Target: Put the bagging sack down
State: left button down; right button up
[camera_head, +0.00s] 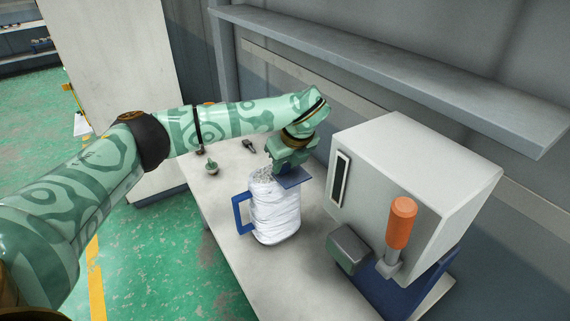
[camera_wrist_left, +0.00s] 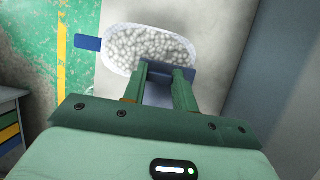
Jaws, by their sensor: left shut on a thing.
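The bagging sack (camera_head: 273,212) is a white, wrinkled bag with an open top full of pale pellets. It is upright at the table (camera_head: 225,190), left of the machine; I cannot tell whether its bottom touches the surface. One blue handle (camera_head: 241,212) sticks out on its left side. My left gripper (camera_head: 289,172) is shut on the other blue handle, at the sack's right side. In the left wrist view the sack's pellets (camera_wrist_left: 150,47) show just beyond my left gripper (camera_wrist_left: 168,72), whose fingers pinch the blue handle. My right gripper is out of view.
A grey machine (camera_head: 405,165) with an orange-handled lever (camera_head: 401,222) stands close to the sack's right. A long grey shelf (camera_head: 400,75) runs along the wall above. Small items, including a green knob-like piece (camera_head: 212,169), lie at the table's far left. The table's front is clear.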

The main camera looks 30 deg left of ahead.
pick_arm(q)
jog(key=c, duration=1.1)
grip_release()
jog(key=p+v, duration=0.1)
jog(key=v, duration=1.1)
